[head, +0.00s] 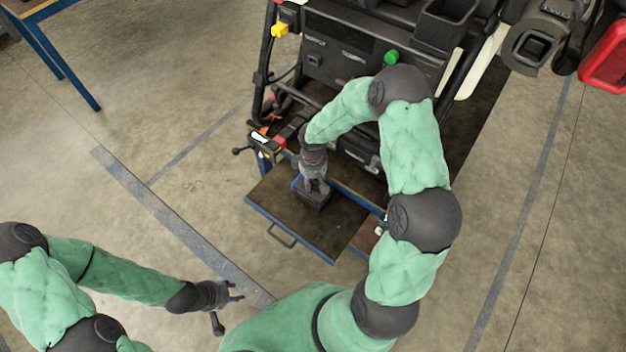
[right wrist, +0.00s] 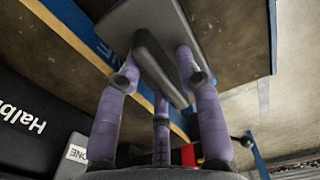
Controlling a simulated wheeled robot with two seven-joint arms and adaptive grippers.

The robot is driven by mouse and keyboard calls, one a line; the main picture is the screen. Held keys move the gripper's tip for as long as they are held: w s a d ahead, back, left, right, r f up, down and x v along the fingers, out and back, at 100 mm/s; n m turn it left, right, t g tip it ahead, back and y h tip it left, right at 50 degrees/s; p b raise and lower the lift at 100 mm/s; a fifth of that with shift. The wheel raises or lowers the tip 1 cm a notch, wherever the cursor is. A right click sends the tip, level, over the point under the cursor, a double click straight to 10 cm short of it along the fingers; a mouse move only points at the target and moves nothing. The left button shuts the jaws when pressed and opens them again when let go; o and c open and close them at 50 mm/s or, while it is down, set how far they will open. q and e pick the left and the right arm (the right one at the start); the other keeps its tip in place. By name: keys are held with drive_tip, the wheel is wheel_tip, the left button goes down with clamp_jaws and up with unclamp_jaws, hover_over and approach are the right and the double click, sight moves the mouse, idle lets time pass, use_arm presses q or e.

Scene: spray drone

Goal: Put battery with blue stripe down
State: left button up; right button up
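A dark grey battery (head: 313,198) is at the brown board with blue edges (head: 338,236), beneath my right gripper (head: 314,184). In the right wrist view, the battery (right wrist: 215,28) has a dark bar-shaped handle (right wrist: 160,68). My right gripper's fingers close around this handle from both sides. I cannot tell whether the battery rests on the board or hangs just above it. A bit of blue shows at its left side in the head view. My left gripper (head: 234,293) is empty and open over the floor at lower left.
A dark machine (head: 335,45) with a green knob (head: 391,57) stands behind the board. A red and black item (head: 283,140) lies at the board's upper left. A blue-legged table (head: 50,45) is far left. The floor at left is clear.

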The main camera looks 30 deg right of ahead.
idle(0.3)
wheel_tip(320, 180, up, 12)
drive_tip(key=p, duration=0.5)
drive_tip(key=s+a+f+m+y, duration=0.4)
drive_tip(key=s+a+f+m, duration=0.3)
drive_tip(key=s+a+f, duration=0.8)
drive_tip(key=s+a, duration=0.2)
drive_tip(key=a, duration=0.2)
drive_tip(key=shift+s+f, duration=0.15)
drive_tip(key=shift+f, duration=0.25)
drive_tip(key=shift+c, duration=0.5)
drive_tip(key=shift+a, duration=0.1)
